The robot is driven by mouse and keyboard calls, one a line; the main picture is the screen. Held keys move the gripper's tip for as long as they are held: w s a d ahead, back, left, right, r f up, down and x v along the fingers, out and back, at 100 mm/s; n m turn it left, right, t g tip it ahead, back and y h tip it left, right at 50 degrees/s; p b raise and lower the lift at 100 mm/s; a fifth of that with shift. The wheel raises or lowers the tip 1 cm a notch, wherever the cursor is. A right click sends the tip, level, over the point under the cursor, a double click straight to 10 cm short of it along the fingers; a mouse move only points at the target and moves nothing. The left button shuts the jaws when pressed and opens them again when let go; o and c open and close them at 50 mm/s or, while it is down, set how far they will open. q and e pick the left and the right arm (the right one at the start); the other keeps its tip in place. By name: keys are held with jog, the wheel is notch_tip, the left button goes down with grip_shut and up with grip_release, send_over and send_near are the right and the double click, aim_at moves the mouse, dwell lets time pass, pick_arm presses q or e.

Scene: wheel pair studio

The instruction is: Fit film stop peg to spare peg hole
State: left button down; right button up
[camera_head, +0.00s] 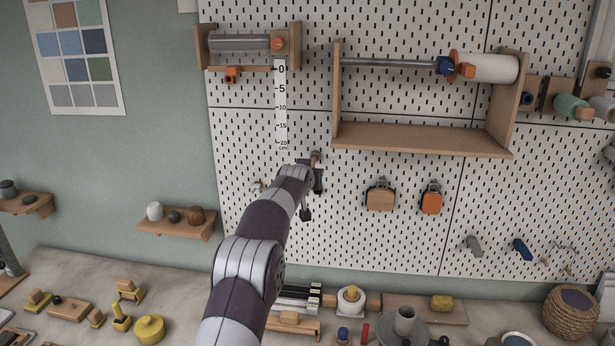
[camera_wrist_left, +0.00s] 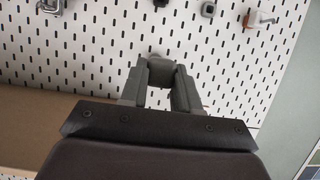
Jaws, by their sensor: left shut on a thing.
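My left gripper (camera_head: 313,176) is in front of the pegboard, below the cm scale and left of the wooden shelf. An orange block (camera_head: 232,75) with a dark spot like a hole hangs under the upper-left roller bracket. I cannot tell for sure that it is the spare peg hole. The gripper is apart from it, lower and to the right. My right gripper is out of view.
The wooden shelf frame (camera_head: 420,138) with a rod and white roll (camera_head: 487,68) stands out from the board at upper right. A tan clip (camera_head: 380,197) and an orange clip (camera_head: 431,199) hang right of the gripper. The board between gripper and bracket is mostly clear.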

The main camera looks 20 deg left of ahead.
pick_arm(q)
jog(key=c, duration=0.7)
grip_release()
jog(key=shift+c, duration=0.2)
jog(key=b+v, duration=0.9)
jog(key=v, duration=0.3)
jog(key=shift+s, duration=0.35)
jog(key=shift+r, duration=0.1)
